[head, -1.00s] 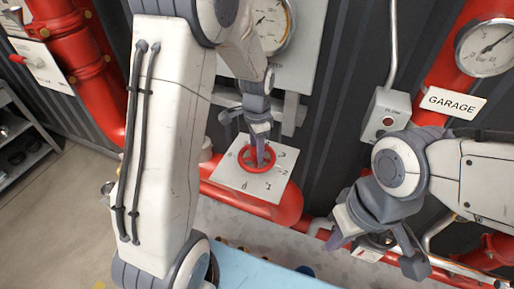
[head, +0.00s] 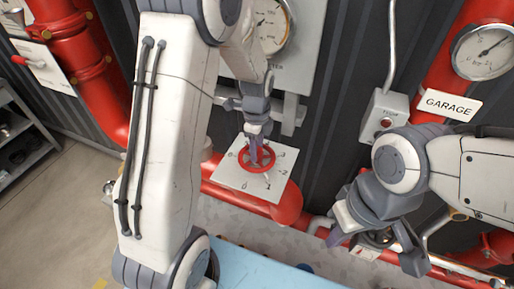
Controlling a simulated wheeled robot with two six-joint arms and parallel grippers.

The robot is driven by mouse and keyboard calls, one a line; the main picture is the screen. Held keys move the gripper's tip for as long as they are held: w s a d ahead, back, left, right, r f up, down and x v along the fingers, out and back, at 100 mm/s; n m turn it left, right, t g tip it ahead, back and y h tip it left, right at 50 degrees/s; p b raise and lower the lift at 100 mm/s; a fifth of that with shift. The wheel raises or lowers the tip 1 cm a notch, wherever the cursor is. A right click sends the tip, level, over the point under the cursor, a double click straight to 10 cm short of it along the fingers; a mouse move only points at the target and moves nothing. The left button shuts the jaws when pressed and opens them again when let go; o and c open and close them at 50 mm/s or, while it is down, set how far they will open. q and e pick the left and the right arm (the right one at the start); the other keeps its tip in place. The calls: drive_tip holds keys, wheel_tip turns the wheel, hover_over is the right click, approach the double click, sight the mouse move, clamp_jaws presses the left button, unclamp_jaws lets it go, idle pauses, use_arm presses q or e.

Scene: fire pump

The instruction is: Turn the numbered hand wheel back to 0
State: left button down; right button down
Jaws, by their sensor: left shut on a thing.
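The numbered hand wheel is a small red ring (head: 268,162) on a white plate (head: 232,180) with dark numbers around it, near the middle of the head view. My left gripper (head: 256,150) reaches down onto the wheel from above and is shut on it, covering part of the rim and hub. The wheel's exact pointer reading is too small to tell. My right gripper (head: 372,250) hangs at the lower right, apart from the wheel, with its two fingers spread and nothing between them.
A red pipe (head: 288,205) runs below the plate. A white gauge (head: 272,25) is above the wheel. A grey button box (head: 385,118), a GARAGE sign (head: 448,104) and another gauge (head: 484,50) are on the right. A light blue surface (head: 255,272) lies at the bottom.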

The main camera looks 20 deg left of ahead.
use_arm(q)
drive_tip(key=m, duration=0.4)
drive_tip(key=shift+r+p, duration=0.1)
drive_tip(key=shift+p, duration=0.25)
drive_tip(key=m, duration=0.3)
drive_tip(key=shift+m, duration=0.3)
drive_tip(key=shift+m, duration=0.4)
drive_tip(key=c, duration=0.7)
unclamp_jaws()
drive_tip(key=shift+m, duration=0.4)
drive_tip(key=o, duration=0.5)
wheel_tip(320, 180, up, 7)
drive_tip(key=p, duration=0.6)
